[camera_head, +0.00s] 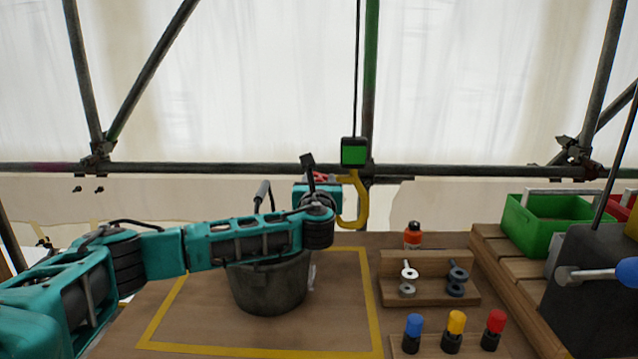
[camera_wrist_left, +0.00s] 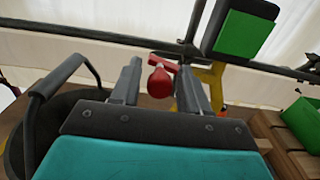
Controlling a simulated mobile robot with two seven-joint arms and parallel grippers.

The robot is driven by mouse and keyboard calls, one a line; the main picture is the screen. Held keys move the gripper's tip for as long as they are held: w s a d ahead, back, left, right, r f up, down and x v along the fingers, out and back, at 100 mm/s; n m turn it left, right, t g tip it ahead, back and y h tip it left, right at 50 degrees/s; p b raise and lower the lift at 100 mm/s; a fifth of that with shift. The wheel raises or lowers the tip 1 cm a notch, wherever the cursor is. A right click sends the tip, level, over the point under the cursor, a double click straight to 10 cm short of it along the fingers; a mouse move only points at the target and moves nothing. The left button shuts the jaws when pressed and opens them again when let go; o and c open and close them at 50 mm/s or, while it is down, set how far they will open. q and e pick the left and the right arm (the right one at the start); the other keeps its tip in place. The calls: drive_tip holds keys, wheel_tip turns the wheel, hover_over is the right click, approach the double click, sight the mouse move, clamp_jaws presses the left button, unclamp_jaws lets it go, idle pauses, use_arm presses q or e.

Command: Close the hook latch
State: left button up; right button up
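A yellow hook (camera_head: 356,200) hangs under a green and black block (camera_head: 354,151) on a cable. Its red latch (camera_head: 321,177) shows to the left of the hook, partly hidden by my left wrist. In the left wrist view the red latch (camera_wrist_left: 160,80) lies between the two fingers of my left gripper (camera_wrist_left: 160,72), with gaps on both sides. The left gripper is open, and contact with the latch cannot be told. The yellow hook (camera_wrist_left: 213,85) is just beyond the right finger. Its mouth is mostly hidden. My right gripper is in neither view.
A dark bucket (camera_head: 270,290) with a handle stands below my left arm on a yellow-outlined board. A wooden holder (camera_head: 425,285) with eyebolts, an orange bottle (camera_head: 413,235), colored-cap pegs and a green crate (camera_head: 550,218) are to the right. Scaffold tubes run behind.

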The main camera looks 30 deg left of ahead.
use_arm(q)
clamp_jaws()
drive_tip(key=shift+f, duration=0.15)
wheel_tip(320, 180, down, 2)
drive_tip(key=n+b, duration=0.1)
drive_tip(key=n, duration=0.4)
drive_tip(key=shift+b, duration=0.35)
drive_tip(key=d+f+n+b, duration=0.1)
drive_tip(key=n+b, duration=0.1)
drive_tip(key=n, duration=0.3)
drive_tip(key=w+d+f+n+b, duration=0.1)
drive_tip(key=n+b, duration=0.1)
drive_tip(key=n, duration=0.3)
drive_tip(key=w+d+f+n+b, duration=0.1)
drive_tip(key=n+b, duration=0.2)
drive_tip(key=n, duration=0.2)
drive_tip(key=shift+d+f+n, duration=0.1)
drive_tip(key=shift+n, duration=0.2)
